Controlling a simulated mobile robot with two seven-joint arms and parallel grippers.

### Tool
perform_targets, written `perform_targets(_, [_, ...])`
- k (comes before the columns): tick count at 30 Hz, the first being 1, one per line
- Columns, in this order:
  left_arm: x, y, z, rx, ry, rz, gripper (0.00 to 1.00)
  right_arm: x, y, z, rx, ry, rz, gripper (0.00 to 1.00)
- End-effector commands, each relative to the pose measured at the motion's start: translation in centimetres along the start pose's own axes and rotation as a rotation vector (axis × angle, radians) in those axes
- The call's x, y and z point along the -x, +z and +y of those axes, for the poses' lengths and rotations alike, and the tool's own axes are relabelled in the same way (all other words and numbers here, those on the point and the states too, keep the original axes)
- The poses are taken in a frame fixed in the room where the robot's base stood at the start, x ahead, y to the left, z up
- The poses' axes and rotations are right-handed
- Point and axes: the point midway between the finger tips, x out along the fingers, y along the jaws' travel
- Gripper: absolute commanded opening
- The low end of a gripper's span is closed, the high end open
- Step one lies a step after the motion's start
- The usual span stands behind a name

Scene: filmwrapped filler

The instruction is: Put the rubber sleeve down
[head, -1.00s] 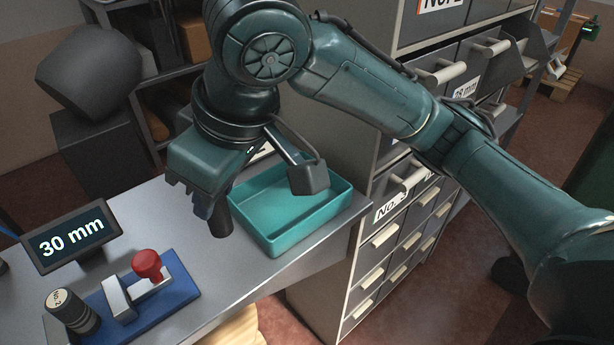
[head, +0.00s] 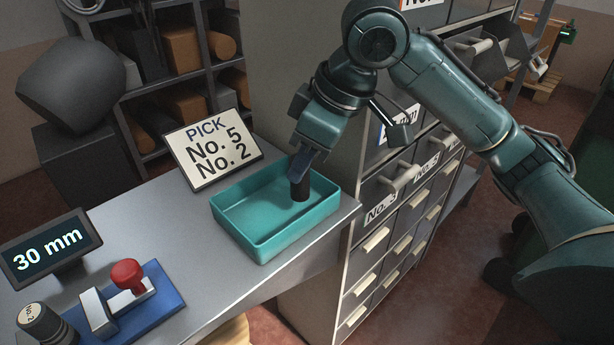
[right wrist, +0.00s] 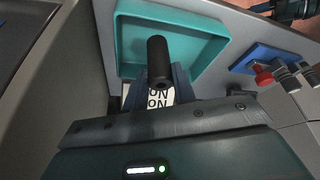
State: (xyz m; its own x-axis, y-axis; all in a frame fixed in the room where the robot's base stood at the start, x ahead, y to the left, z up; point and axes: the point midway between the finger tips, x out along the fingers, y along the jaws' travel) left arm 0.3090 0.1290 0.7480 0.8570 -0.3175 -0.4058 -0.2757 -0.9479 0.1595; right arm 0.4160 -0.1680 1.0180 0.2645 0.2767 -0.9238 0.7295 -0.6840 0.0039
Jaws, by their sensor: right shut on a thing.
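The black rubber sleeve (head: 300,188) is held upright in my right gripper (head: 303,166). The gripper is shut on its upper part. In the head view the sleeve's lower end is within the outline of the teal tray (head: 262,251), toward its back right corner; whether it touches the tray floor I cannot tell. In the right wrist view the sleeve (right wrist: 158,60) stands out between the fingers (right wrist: 158,78), in front of the tray (right wrist: 124,40). The tray looks otherwise empty. My left gripper is not in view.
A sign (head: 211,149) reading "PICK No. 5 No. 2" stands behind the tray. A blue-based gauge with a red knob (head: 127,275) and a black cylinder marked No. 2 (head: 42,322) are front left. A drawer cabinet (head: 345,255) stands right.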

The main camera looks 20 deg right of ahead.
Motion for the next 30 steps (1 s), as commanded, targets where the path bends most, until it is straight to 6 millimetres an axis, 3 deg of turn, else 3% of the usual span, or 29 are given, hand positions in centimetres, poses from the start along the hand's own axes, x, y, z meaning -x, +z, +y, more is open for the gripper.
perform_targets(6, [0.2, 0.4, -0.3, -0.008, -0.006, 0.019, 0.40, -3.1, 1.4, 0.1, -0.001, -0.001, -0.003, 0.04])
perform_targets(18, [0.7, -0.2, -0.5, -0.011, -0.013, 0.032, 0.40, -3.4, 1.7, 0.3, 0.000, -0.002, -0.002, 0.04])
perform_targets(19, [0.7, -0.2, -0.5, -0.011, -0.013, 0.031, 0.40, -3.4, 1.6, 0.3, 0.000, -0.002, -0.001, 0.28])
perform_targets(26, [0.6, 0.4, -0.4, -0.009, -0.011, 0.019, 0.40, -3.4, 1.6, 0.3, 0.000, -0.001, -0.001, 0.47])
perform_targets(30, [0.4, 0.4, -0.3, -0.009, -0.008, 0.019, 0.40, -3.4, 1.6, 0.3, 0.000, -0.001, -0.001, 0.48])
